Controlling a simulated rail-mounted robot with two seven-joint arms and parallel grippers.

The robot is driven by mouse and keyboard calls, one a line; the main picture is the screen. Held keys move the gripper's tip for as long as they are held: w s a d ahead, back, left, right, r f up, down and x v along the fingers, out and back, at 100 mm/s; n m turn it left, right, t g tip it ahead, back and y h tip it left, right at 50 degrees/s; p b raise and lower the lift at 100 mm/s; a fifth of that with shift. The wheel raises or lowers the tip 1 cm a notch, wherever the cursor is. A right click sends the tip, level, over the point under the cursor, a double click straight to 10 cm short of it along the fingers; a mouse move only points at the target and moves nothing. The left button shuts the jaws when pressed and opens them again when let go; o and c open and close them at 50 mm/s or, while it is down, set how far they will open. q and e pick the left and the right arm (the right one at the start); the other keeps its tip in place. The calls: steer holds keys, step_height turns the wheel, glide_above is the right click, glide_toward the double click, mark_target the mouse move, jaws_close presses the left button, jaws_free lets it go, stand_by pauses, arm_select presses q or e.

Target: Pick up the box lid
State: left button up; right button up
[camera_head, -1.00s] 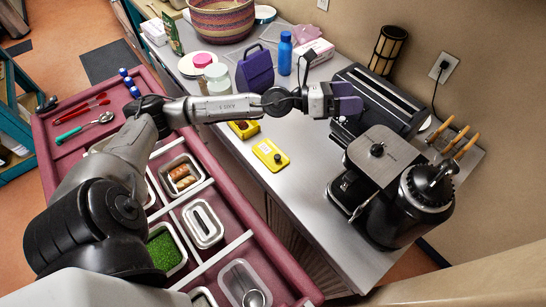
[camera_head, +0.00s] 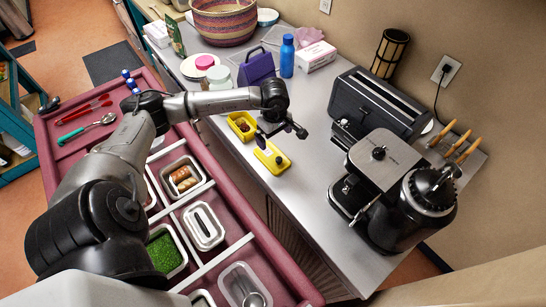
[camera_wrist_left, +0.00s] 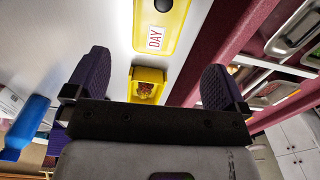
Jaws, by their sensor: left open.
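The yellow box lid (camera_head: 270,156) lies flat on the grey counter, with a dark knob on top. In the left wrist view the lid (camera_wrist_left: 178,32) is at the top, with a "DAY" label and the knob near the edge. The open yellow box (camera_head: 241,126) sits just behind the lid with dark reddish contents. The wrist view also shows the box (camera_wrist_left: 147,74) between my fingers. My left gripper (camera_head: 280,134) is open and empty, pointing down above the lid's far end, apart from it. Its purple fingers (camera_wrist_left: 155,62) are spread wide. My right gripper is not in view.
A toaster (camera_head: 372,105) and coffee machine (camera_head: 385,165) stand to the right. A purple container (camera_head: 256,67), blue bottle (camera_head: 287,56) and woven basket (camera_head: 224,20) stand behind. The counter in front of the lid is clear. The red cart (camera_head: 245,215) with metal trays is alongside.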

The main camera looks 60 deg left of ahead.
mark_target(274, 159)
arm_select(q)
step_height(274, 159, down, 13)
steer(key=shift+r+p, duration=0.2)
steer(key=shift+p, duration=0.2)
steer(key=shift+c, duration=0.3)
steer(key=c, duration=0.6)
steer(key=shift+r, duration=0.1)
